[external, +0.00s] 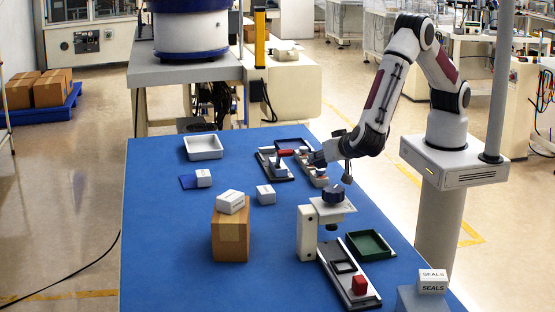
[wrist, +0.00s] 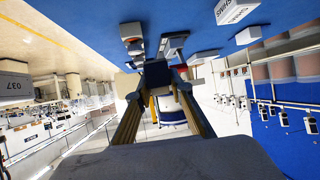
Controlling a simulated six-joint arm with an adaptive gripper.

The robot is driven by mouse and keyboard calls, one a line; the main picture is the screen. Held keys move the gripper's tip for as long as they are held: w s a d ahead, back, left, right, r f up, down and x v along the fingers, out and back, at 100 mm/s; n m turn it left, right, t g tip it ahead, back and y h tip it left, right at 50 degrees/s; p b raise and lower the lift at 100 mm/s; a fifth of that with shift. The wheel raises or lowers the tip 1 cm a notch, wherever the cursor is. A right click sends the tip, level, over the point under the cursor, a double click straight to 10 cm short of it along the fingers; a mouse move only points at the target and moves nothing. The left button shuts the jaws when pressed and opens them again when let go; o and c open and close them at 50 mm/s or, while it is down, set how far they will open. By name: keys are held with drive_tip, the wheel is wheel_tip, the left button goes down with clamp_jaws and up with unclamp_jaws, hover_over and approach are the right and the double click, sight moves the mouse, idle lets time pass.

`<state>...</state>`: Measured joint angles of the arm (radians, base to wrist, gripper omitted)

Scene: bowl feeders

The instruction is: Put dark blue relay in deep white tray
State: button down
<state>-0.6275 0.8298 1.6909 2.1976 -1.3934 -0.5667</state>
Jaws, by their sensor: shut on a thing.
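My gripper (external: 318,159) is in the external view over the far right part of the blue table, close to the clamp fixtures. It is shut on a small dark block, which I take to be the dark blue relay (wrist: 157,73); in the wrist view this block sits between the fingertips, partly hidden by them. The deep white tray (external: 204,154) stands on the table at the far left, well to the left of my gripper. Its visible inside looks empty.
A cardboard box (external: 230,235) with a white carton on top stands front left. A press stand (external: 307,232) and a green tray (external: 370,245) are nearer the camera. White cartons (external: 265,194) lie mid-table.

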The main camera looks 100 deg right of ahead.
drive_tip(key=shift+w+d, duration=0.1)
drive_tip(key=w+d+n+t+y, duration=0.1)
drive_tip(key=w+d+n+t, duration=0.2)
drive_tip(key=w+d, duration=1.6)
drive_tip(key=w+d+r+n+t+y, duration=0.1)
drive_tip(key=w+d, duration=0.3)
drive_tip(key=d, duration=0.6)
drive_tip(key=w+d+r+n+t+y, duration=0.1)
drive_tip(key=w+d+r+n+t, duration=0.1)
drive_tip(key=d, duration=0.8)
drive_tip(key=shift+w+d+r+n+y, duration=0.3)
drive_tip(key=shift+w+d+r+n, duration=0.15)
drive_tip(key=shift+w+r, duration=0.35)
drive_tip(key=shift+w+f, duration=0.1)
drive_tip(key=shift+f, duration=0.05)
wheel_tip(320, 180, down, 6)
drive_tip(key=shift+f, duration=0.1)
